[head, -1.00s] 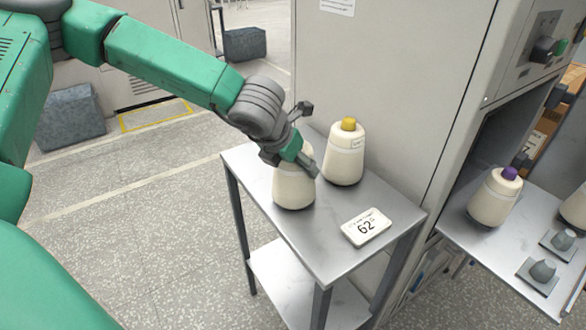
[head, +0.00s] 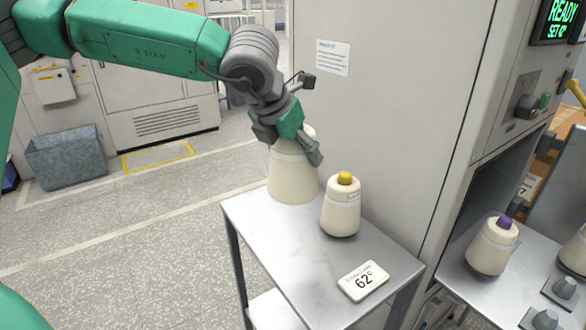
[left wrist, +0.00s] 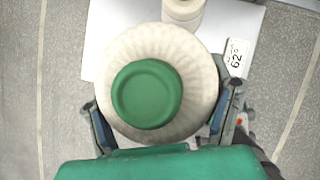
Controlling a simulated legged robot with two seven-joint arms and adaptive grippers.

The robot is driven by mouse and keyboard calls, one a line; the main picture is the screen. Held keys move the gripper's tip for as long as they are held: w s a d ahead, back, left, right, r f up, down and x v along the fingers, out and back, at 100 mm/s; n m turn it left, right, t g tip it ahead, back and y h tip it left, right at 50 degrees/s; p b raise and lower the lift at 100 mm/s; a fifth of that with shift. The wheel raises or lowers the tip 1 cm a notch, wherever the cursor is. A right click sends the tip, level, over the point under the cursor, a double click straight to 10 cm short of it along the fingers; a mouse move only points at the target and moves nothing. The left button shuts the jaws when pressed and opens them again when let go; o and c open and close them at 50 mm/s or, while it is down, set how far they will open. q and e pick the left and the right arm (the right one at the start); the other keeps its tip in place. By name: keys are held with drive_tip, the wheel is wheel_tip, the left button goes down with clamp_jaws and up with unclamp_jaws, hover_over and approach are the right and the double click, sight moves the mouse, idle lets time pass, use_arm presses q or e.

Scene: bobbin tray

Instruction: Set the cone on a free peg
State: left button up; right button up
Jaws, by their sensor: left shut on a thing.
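My left gripper (head: 291,145) is shut on a cream yarn cone (head: 292,182), gripping it near its top. The cone is upright and looks raised above the small steel table. In the left wrist view this cone (left wrist: 203,88) shows from above with a green top, between the two fingers. On the right, a metal tray (head: 455,268) inside the machine opening carries a cone with a purple top (head: 492,248) and another cone cut by the picture edge. Two grey pegs are bare: one farther back (head: 564,288) and one nearer (head: 545,320). My right gripper is not in view.
A cone with a yellow top (head: 341,208) stands on the small steel table (head: 300,254), close to the held cone. A white "62" card (head: 363,281) lies near the table's front corner. The machine's side wall (head: 385,120) rises behind the table, before the tray.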

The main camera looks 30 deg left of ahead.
use_arm(q)
drive_tip(key=shift+r, duration=0.35)
drive_tip(key=shift+a, duration=0.1)
drive_tip(key=shift+a, duration=0.1)
drive_tip(key=shift+r+p, duration=0.25)
drive_tip(key=shift+p, duration=0.1)
wheel_tip(320, 180, up, 14)
drive_tip(key=p, duration=1.4)
wheel_tip(320, 180, up, 5)
drive_tip(key=shift+r, duration=0.2)
